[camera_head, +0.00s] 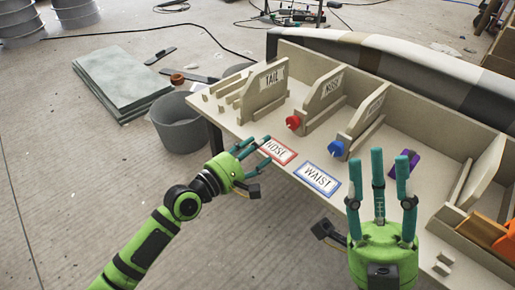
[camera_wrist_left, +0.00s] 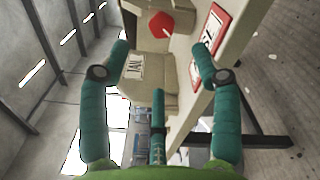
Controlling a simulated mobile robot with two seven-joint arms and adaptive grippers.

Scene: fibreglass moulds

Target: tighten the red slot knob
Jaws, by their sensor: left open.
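The red knob (camera_head: 293,122) sits at the front edge of an upright slotted board on the bench, behind the red-framed NOSE sign (camera_head: 278,150). In the left wrist view the red knob (camera_wrist_left: 161,24) shows near the top, beyond the fingertips. My left gripper (camera_head: 253,149) is open and empty at the bench's front edge, left of the NOSE sign and short of the knob. Its spread fingers also show in the left wrist view (camera_wrist_left: 157,62). My right gripper (camera_head: 377,160) is open and empty, fingers up, in front of the bench right of the WAIST sign.
A blue knob (camera_head: 336,149) sits right of the red one, behind the WAIST sign (camera_head: 317,179). Upright boards divide the bench (camera_head: 232,118). A purple item (camera_head: 404,164) lies farther right. A grey bucket (camera_head: 180,125) stands on the floor at left.

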